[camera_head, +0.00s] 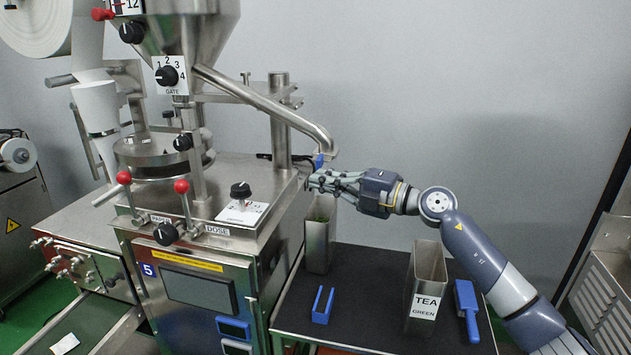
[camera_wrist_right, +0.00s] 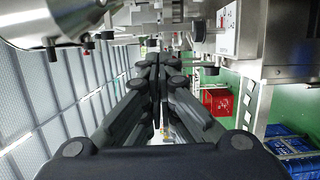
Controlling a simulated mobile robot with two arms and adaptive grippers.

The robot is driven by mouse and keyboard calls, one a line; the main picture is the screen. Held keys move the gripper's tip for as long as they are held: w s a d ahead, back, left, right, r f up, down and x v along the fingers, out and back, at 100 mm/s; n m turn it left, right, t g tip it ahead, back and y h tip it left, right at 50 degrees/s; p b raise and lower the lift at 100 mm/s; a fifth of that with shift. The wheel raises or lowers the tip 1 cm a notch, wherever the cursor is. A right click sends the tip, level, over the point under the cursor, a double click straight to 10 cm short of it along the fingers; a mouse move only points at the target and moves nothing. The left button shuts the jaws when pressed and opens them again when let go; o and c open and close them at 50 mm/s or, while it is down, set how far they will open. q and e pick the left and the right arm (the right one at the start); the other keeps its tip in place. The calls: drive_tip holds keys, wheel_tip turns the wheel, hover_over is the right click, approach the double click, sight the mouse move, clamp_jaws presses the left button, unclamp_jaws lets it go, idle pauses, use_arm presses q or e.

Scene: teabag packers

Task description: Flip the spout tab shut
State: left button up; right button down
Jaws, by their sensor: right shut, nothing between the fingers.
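The metal spout tube (camera_head: 275,110) slopes down to the right from the machine's hopper. A small blue tab (camera_head: 319,160) sits at its lower end; whether it is open or shut is too small to tell. My right gripper (camera_head: 316,184) is shut and empty, just below the tab and the spout mouth. I cannot tell whether it touches the tab. In the right wrist view my fingers (camera_wrist_right: 153,62) are together, and a rounded metal part (camera_wrist_right: 60,18) fills the upper left. My left gripper is not in view.
An open metal canister (camera_head: 319,245) stands below my right gripper on the dark table (camera_head: 370,265). A canister labelled TEA GREEN (camera_head: 425,280), a blue brush-like tool (camera_head: 467,305) and a blue clip (camera_head: 322,305) are also there. The packing machine (camera_head: 200,250) stands close at left.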

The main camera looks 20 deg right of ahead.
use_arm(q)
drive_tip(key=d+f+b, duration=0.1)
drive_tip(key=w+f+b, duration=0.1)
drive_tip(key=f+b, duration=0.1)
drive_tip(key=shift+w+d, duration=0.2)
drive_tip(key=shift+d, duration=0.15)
use_arm(e)
drive_tip(key=w+d+v, duration=0.1)
drive_tip(key=v, duration=0.7)
drive_tip(key=shift+f, duration=0.4)
drive_tip(key=shift+s+d, duration=0.1)
